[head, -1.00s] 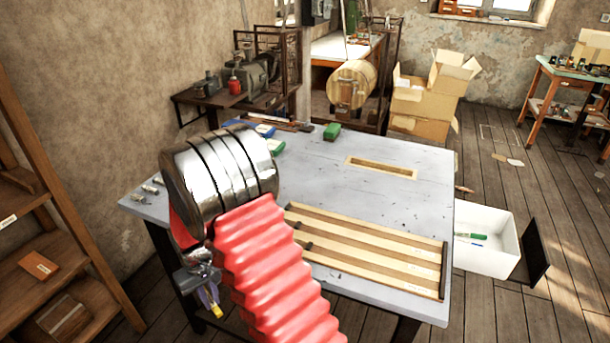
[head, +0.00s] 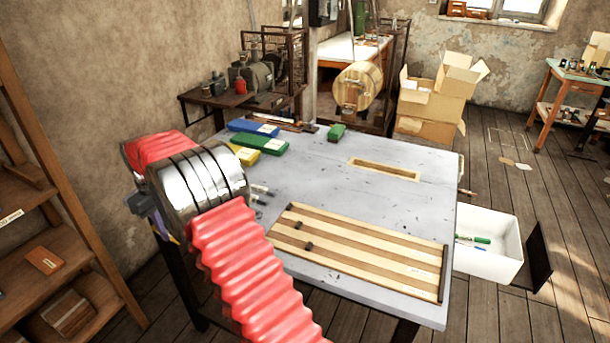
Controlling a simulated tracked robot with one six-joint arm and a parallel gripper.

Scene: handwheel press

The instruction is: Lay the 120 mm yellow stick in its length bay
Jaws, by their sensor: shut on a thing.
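My gripper (head: 163,226) is at the left, just off the table's left edge, partly hidden behind my own arm. It is shut on a small yellow piece (head: 174,238), of which only a short end shows below the jaws; its length cannot be told. The length-bay board (head: 360,253) lies on the grey table, well to the right of my gripper. It has light and brown wooden strips running lengthwise, small dark stops near its left end and a dark bar along its right end. Small labels near the right end are too small to read.
Blue (head: 253,127), green (head: 262,145) and yellow boxes (head: 244,155) stand at the table's back left, near small metal pieces (head: 260,190). A green block (head: 337,132) and a wood-framed slot (head: 385,169) are farther back. A white bin (head: 487,222) stands right of the table. Wooden shelves (head: 60,240) are at left.

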